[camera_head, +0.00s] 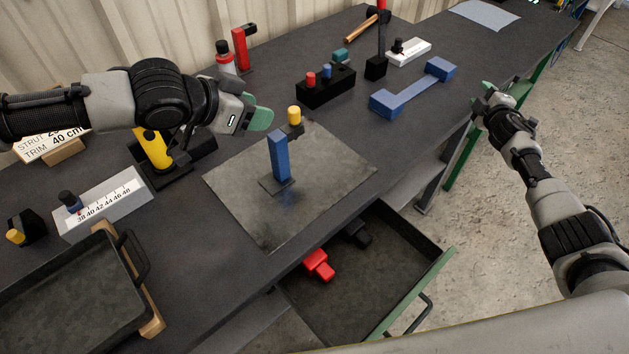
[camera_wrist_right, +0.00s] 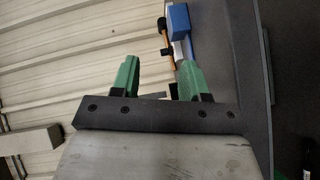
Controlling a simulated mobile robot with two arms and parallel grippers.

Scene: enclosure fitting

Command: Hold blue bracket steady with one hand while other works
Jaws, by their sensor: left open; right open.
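A blue upright bracket (camera_head: 279,157) stands on a small dark base on the grey mat (camera_head: 335,180). A yellow cylinder (camera_head: 294,116) shows just behind its top; whether they touch is unclear. A second blue piece (camera_head: 411,92), a bar with a block at each end, lies near the bench's right edge. I cannot tell which one the task means. My left gripper (camera_head: 259,119) is open and empty, above and left of the upright bracket, not around it. My right gripper (camera_head: 487,93) is open and empty beyond the bench's right edge; its green fingers (camera_wrist_right: 157,80) show apart in the right wrist view.
An open drawer (camera_head: 420,275) below the mat holds a red part (camera_head: 319,265) and a black part. A black block (camera_head: 326,88) with red and blue pegs stands behind. A yellow-handled tool (camera_head: 153,149), a ruler block (camera_head: 103,205) and a dark tray (camera_head: 75,300) are at left.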

